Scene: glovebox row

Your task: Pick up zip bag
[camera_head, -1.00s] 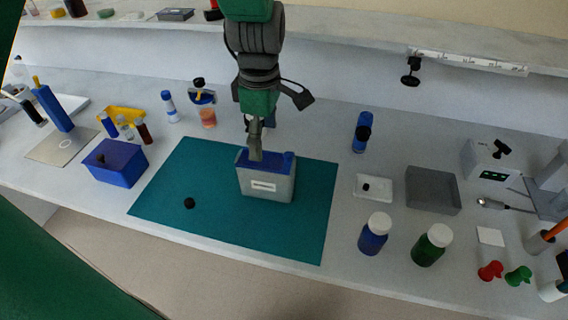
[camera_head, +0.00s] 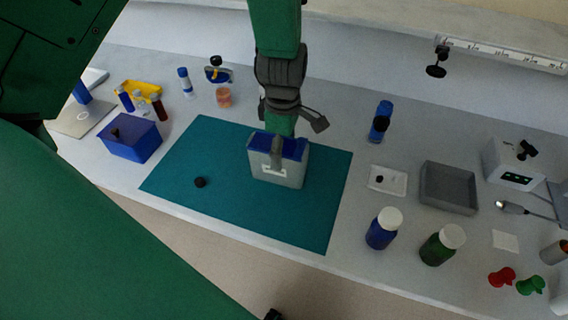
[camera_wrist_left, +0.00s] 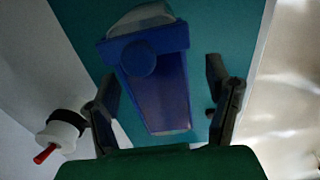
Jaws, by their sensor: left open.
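A small clear flat packet (camera_head: 387,181) with a dark round piece on it, which looks like the zip bag, lies on the bench right of the teal mat. My left gripper (camera_head: 277,160) is over the mat, left of the packet, at a grey container with a blue top (camera_head: 290,178). In the left wrist view the open jaws (camera_wrist_left: 163,75) are on either side of the container's blue top (camera_wrist_left: 160,90), with nothing held. I cannot tell whether a finger touches it. The packet does not show clearly in the wrist view. My right gripper is not seen.
The teal mat (camera_head: 222,210) also carries a small black piece (camera_head: 200,182). A grey tray (camera_head: 447,187) is right of the packet. Blue (camera_head: 382,230) and green (camera_head: 440,246) white-capped bottles stand in front; a blue tube (camera_head: 380,122) stands behind. A blue box (camera_head: 131,139) is at left.

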